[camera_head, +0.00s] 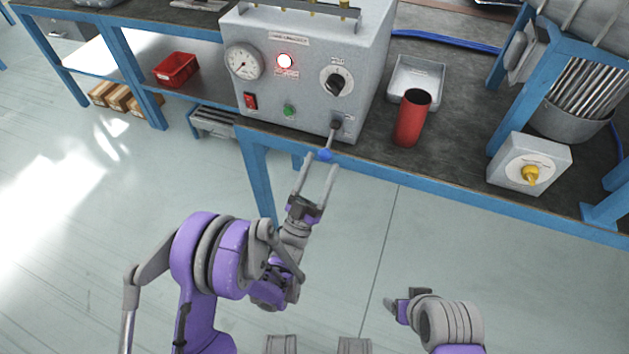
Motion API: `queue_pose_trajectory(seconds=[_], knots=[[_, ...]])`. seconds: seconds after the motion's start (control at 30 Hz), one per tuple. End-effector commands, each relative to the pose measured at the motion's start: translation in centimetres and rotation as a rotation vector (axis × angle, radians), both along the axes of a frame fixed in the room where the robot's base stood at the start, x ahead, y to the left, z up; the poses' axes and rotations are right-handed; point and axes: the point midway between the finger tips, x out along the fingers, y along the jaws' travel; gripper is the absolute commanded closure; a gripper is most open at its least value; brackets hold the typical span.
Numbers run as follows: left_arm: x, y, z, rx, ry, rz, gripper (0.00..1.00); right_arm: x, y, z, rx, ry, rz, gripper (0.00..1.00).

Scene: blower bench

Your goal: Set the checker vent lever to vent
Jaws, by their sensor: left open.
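The checker (312,85) is a grey box on the bench, with a gauge, a lit red lamp, a dial, a red switch and a green button. My left gripper (322,160) is open below the panel.
A red cylinder (411,118) stands right of the checker, before a grey tray (416,75). A white box with a yellow knob (530,164) sits farther right, near the blue bench edge. A red bin (176,69) is at the left. The floor in front is clear.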

Motion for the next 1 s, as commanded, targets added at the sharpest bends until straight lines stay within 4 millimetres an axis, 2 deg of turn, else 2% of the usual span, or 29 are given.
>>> queue_pose_trajectory(seconds=[0.1, 0.3, 1.0], knots=[[-1.3, 0.7, -1.6, 0.0, 0.0, 0.001, 0.3, 0.0, 0.0, -0.2, 0.0, 0.0, 0.0, 0.29], [-2.5, 1.3, -2.8, 0.0, 0.0, 0.0, 0.3, 0.0, 0.0, -0.3, 0.0, 0.001, 0.0, 0.29], [-2.7, 1.3, -2.9, 0.0, 0.0, 0.0, 0.3, 0.0, 0.0, -0.3, 0.0, 0.001, 0.0, 0.29]])
